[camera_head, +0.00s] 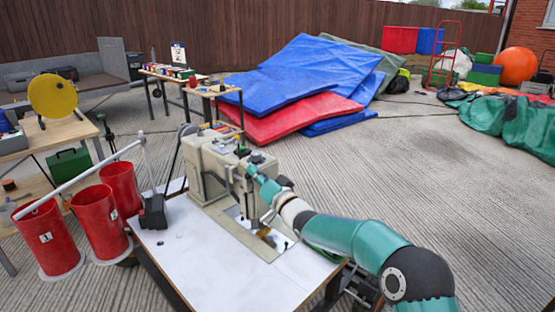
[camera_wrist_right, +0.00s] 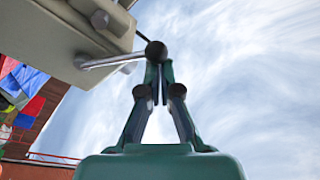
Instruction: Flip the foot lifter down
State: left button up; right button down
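The sewing machine (camera_head: 215,165) stands on a white-topped table. In the right wrist view, the foot lifter (camera_wrist_right: 108,60) is a short metal lever. It sticks out sideways from the beige machine head and ends in a dark ball knob (camera_wrist_right: 156,52). My right gripper (camera_head: 252,171) reaches the near end of the machine head. In the wrist view its green fingers (camera_wrist_right: 159,70) converge, with the tips close together right at the knob. I see nothing clearly held between them, and I cannot tell whether they touch the knob. My left gripper is out of view.
The white tabletop (camera_head: 190,255) is mostly bare, with a small black box (camera_head: 153,212) on it. Red bins (camera_head: 100,222) stand to its left. A wooden table (camera_head: 60,130) with a yellow disc is further left. Blue and red mats (camera_head: 300,75) lie behind.

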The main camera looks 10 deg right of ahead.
jog(key=shift+a+f, duration=0.1)
jog(key=shift+f, duration=0.1)
notch_tip(320, 180, up, 4)
jog(key=w+d+p, duration=0.1)
jog(key=d+p, duration=0.1)
jog(key=p, duration=0.2)
jog(key=v, duration=0.9)
jog(key=shift+d+f, duration=0.25)
jog(key=shift+f, duration=0.15)
jog(key=shift+s, duration=0.1)
